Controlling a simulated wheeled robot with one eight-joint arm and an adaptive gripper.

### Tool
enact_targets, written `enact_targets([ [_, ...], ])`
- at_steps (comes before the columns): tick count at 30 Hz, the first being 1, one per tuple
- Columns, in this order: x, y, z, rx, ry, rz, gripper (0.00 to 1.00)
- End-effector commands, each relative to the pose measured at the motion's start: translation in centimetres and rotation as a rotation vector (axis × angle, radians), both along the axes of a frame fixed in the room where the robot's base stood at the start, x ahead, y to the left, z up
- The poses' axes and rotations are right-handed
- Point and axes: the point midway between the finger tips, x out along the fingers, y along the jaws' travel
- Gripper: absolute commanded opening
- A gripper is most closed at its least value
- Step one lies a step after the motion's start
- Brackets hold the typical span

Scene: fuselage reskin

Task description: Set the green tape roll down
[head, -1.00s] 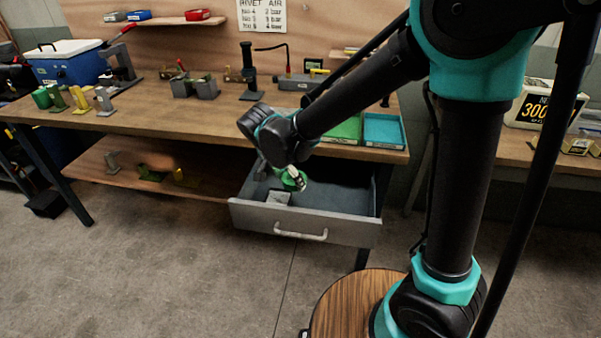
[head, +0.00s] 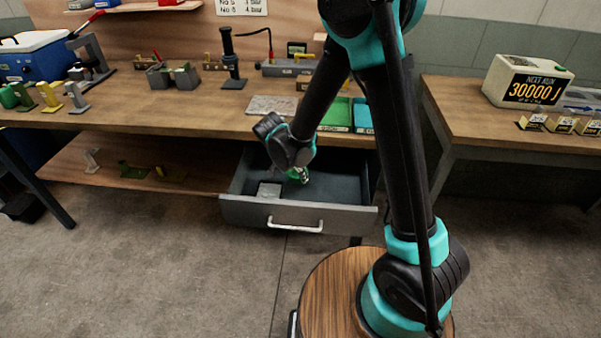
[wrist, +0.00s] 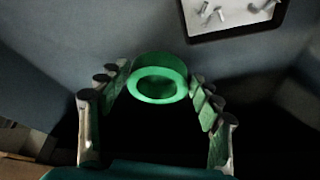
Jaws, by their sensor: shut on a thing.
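The green tape roll (wrist: 160,80) sits between the tips of my gripper (wrist: 158,86) in the wrist view, its open ring facing the camera. In the head view my gripper (head: 294,172) points down into the open grey drawer (head: 262,212), and a bit of the green roll (head: 303,176) shows at its tip. My gripper is shut on the roll. Dark shadow hides the drawer floor around the roll, so I cannot tell whether the roll touches it.
A pale tray with small metal bits (wrist: 232,12) lies in the drawer near the roll; it also shows in the head view (head: 269,190). The workbench top (head: 180,105) is above the drawer. The drawer's right side looks empty.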

Motion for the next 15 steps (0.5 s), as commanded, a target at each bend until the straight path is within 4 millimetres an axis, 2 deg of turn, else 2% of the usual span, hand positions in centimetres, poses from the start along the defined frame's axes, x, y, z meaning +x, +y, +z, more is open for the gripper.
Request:
enact_targets([
  [5,0.9,-0.6,-0.5,0.000,0.000,-0.002,0.36],
  [10,2.8,-1.7,-1.9,0.001,0.000,-0.004,0.36],
  [15,3.6,-2.3,-3.0,0.001,0.001,-0.001,0.36],
])
